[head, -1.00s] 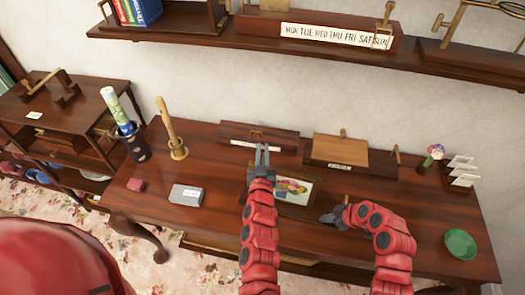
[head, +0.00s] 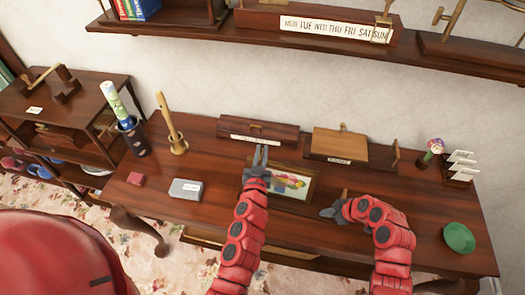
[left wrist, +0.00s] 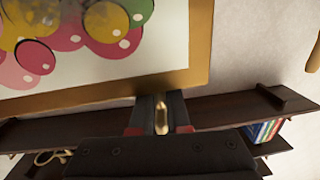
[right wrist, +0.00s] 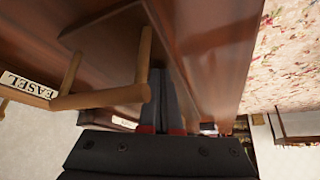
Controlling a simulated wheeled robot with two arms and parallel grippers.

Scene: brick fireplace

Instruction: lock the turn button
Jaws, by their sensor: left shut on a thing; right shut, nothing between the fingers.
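A small brass piece (left wrist: 161,116) shows between the fingers of my left gripper (left wrist: 155,108) in the left wrist view. It may be the turn button, but I cannot tell for sure. In the head view my left gripper (head: 260,155) is over the left part of a gold-framed picture (head: 302,200), in front of a brown box (head: 285,131). The picture (left wrist: 130,83) fills the top of the left wrist view. My right gripper (head: 328,213) is shut and empty at the picture's right. In the right wrist view it (right wrist: 165,80) is beside a wooden rod (right wrist: 100,96).
A label reading "EASEL" (right wrist: 25,87) is left in the right wrist view. A green dish (head: 459,238) and white rack (head: 460,165) stand right. A shelf (head: 300,47) hangs above.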

